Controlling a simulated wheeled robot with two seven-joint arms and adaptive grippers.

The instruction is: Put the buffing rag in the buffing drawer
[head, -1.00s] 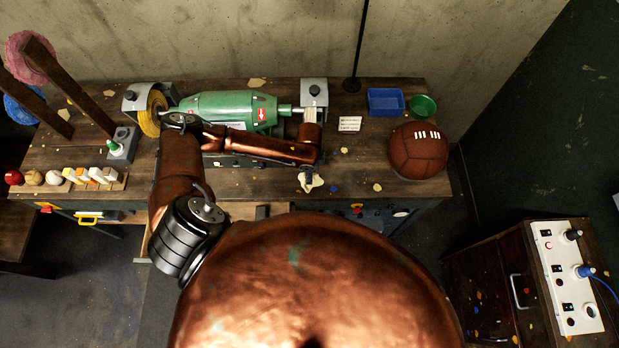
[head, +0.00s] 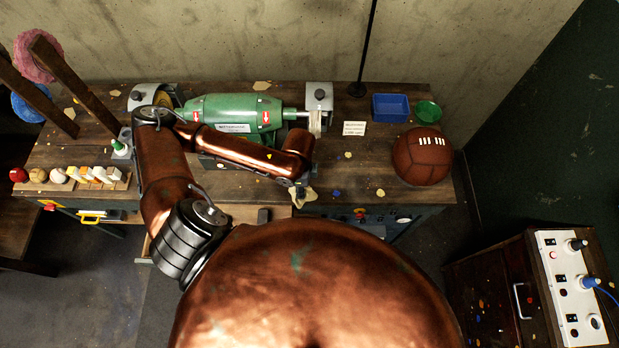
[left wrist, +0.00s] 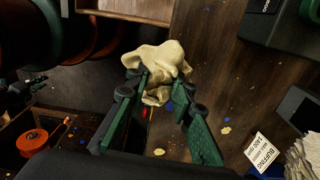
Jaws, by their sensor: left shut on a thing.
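The buffing rag (head: 306,197) is a crumpled cream cloth at the bench's front edge in the head view. It also shows in the left wrist view (left wrist: 158,62), bunched between the fingertips. My left gripper (left wrist: 157,88) is shut on the rag, with its green fingers either side of it. In the head view my arm mostly hides this gripper. An open drawer (head: 242,211) with pale wood sides shows below the bench front, left of the rag. My arm and body hide much of it, and I cannot read a label on it. My right gripper is not in view.
A green buffing machine (head: 232,112) stands on the bench behind my arm. A blue tray (head: 389,107), green bowl (head: 425,110) and leather ball (head: 422,157) are at right.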

